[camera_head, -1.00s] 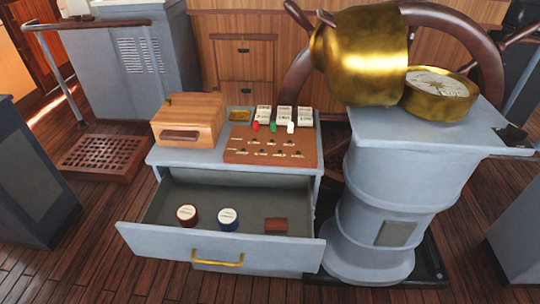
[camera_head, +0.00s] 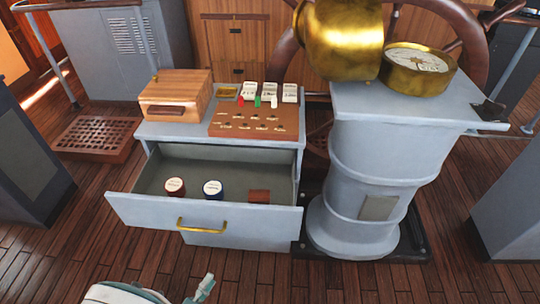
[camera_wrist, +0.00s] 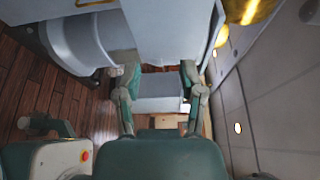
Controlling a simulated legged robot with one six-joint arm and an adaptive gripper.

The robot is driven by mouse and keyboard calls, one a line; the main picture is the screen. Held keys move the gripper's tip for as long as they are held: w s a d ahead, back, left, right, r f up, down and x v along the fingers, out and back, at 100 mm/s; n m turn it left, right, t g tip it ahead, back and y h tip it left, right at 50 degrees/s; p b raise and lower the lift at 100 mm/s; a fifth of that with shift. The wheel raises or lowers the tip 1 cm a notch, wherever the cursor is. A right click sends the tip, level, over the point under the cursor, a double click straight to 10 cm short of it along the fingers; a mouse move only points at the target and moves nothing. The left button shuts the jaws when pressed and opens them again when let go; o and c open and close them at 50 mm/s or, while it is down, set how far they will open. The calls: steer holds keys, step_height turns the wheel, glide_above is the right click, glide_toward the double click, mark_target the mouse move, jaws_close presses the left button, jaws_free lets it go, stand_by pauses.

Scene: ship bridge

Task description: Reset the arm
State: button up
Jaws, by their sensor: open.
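My gripper (camera_wrist: 160,80) shows in the wrist view with its two green-and-grey fingers spread apart and nothing between them. A pale part of my arm (camera_head: 125,293) shows at the bottom edge of the head view, low in front of the open drawer (camera_head: 200,212). Most of the arm is out of that view. In the wrist view the surroundings appear tilted, with grey furniture beyond the fingers.
The drawer holds a red-brown round tin (camera_head: 175,187), a blue one (camera_head: 213,188) and a small brown block (camera_head: 259,196). A wooden box (camera_head: 175,95) and a slotted board (camera_head: 255,121) stand on the cabinet. A grey pedestal (camera_head: 370,165) stands right. Floor in front is clear.

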steer(key=w+r+n+g+y, duration=0.1)
steer(key=w+r+y, duration=0.1)
steer(key=w+r, duration=0.2)
steer(key=w+a+r+n+g+y, duration=0.1)
steer(key=w+r+n+y, duration=0.1)
steer(key=w, duration=0.4)
steer(key=w+a+r+n+g+y, duration=0.1)
steer(key=w+r+g+y, duration=0.1)
steer(key=w+r, duration=0.3)
steer(key=shift+w+a+r+n+y, duration=0.2)
steer(key=shift+w+r+n+y, duration=0.2)
steer(key=shift+r+y, duration=0.3)
steer(key=r, duration=0.1)
steer(key=w+r+n+y, duration=0.1)
steer(key=r, duration=0.1)
steer(key=w+d+r+n+y, duration=0.1)
steer(key=shift+w+r+g, duration=0.15)
steer(key=shift+r+g, duration=0.25)
steer(key=s+d+r+n+g+y, duration=0.2)
steer(key=s+d+r+n, duration=0.1)
steer(key=d+r+n, duration=0.45)
steer(key=s+d+r+n+g+y, duration=0.15)
steer(key=d+r+n, duration=0.25)
steer(key=d+r, duration=0.5)
steer(key=s+d+n+g+h, duration=0.2)
steer(key=s+d+n+h, duration=0.3)
steer(key=s+d, duration=0.9)
steer(key=d, duration=0.3)
steer(key=shift+s+f, duration=0.35)
steer(key=shift+s, duration=0.05)
